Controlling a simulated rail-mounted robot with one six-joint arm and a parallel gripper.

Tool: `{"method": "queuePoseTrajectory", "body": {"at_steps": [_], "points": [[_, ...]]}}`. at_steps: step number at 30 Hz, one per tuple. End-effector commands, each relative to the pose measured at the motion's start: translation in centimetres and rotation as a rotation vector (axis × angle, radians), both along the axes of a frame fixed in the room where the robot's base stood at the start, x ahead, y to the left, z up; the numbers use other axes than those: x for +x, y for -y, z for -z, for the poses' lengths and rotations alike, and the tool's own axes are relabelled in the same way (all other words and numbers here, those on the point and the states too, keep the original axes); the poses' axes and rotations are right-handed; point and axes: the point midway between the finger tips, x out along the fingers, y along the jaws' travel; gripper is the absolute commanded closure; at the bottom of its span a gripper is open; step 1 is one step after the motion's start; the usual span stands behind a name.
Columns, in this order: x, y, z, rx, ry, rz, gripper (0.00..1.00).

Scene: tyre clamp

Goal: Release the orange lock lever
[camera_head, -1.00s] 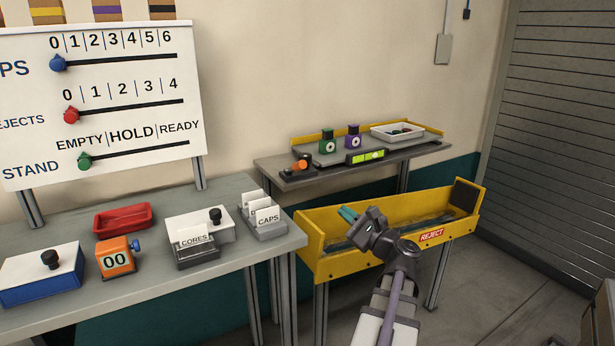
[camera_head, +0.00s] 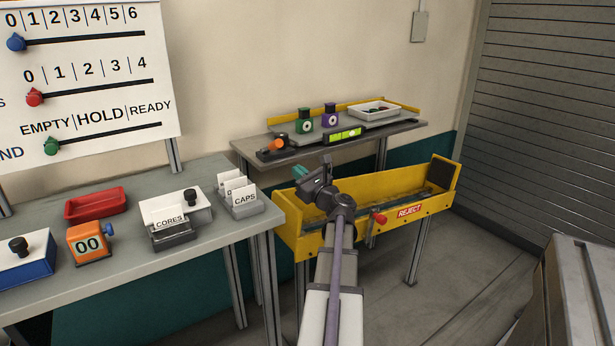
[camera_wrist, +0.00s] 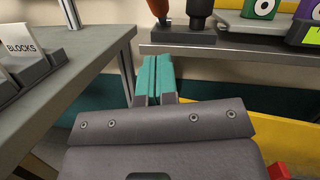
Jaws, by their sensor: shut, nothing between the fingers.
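The orange lever (camera_head: 277,145) stands at the left end of the grey back shelf, on a dark base (camera_head: 288,153). In the wrist view its orange lower part (camera_wrist: 158,9) is cut off by the top edge, on a dark block at the shelf's front edge. My gripper (camera_head: 299,172) has teal fingers and is shut and empty. It is in front of and below the shelf's left end, apart from the lever. In the wrist view the fingertips (camera_wrist: 154,62) point toward the shelf edge just below the lever.
The grey shelf (camera_head: 350,141) has a green block (camera_head: 305,122), a purple block (camera_head: 330,117), a level (camera_head: 344,134) and a white tray (camera_head: 376,109). A yellow reject bin (camera_head: 440,202) with a red knob (camera_head: 379,218) lies below it. The grey table (camera_head: 120,254) stands left.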

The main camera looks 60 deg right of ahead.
Motion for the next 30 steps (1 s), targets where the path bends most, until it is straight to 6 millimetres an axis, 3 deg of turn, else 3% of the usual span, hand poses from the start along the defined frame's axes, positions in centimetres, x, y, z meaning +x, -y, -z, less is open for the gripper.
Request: {"method": "queuePoseTrajectory", "body": {"at_steps": [4,6,9,30], "points": [[3.2,1.0,-1.1,0.0,0.001,-0.001,1.0],[3.8,0.9,-2.8,0.0,0.001,-0.002,1.0],[4.5,0.9,-3.8,0.0,0.0,0.0,1.0],[5.2,0.9,-4.9,0.009,-0.025,-0.002,1.0]]}}
